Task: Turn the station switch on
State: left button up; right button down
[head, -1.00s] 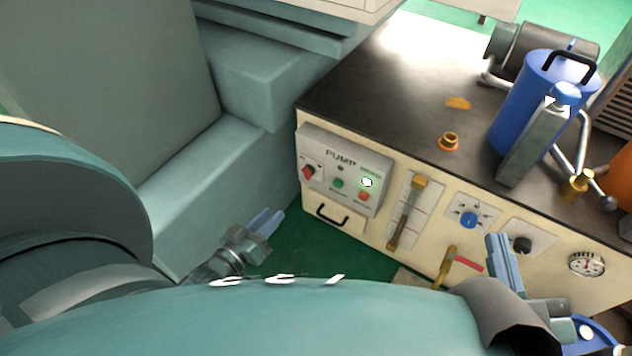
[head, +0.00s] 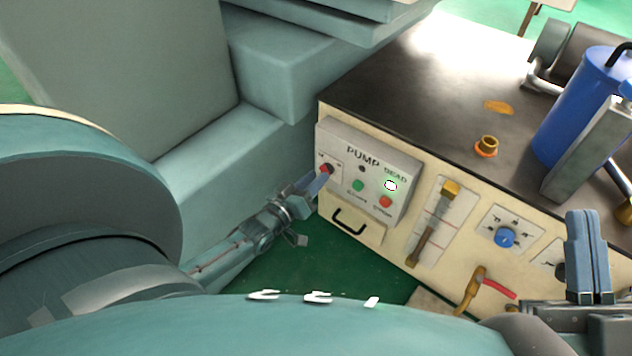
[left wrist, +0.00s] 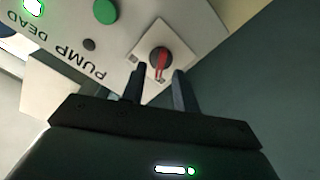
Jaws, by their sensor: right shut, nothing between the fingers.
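The station switch is a red-handled rotary knob (head: 327,168) on a black round base at the left end of the grey PUMP panel (head: 347,148). In the left wrist view the knob (left wrist: 160,61) lies just beyond the fingertips and between their lines. My left gripper (head: 322,183) is open in front of the panel, its fingers (left wrist: 158,80) apart on either side of the knob's line. I cannot tell whether they touch it. My right gripper (head: 586,215) is shut and empty at the lower right.
The panel also carries a green button (head: 358,186), a red button (head: 385,202) and a lit lamp (head: 390,185) by the word DEAD. Below is a black handle (head: 348,222). To the right are a brass-ended sight tube (head: 433,225) and a blue knob (head: 505,238).

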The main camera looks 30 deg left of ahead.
pick_arm(q)
jog(key=shift+w, duration=0.55)
grip_shut()
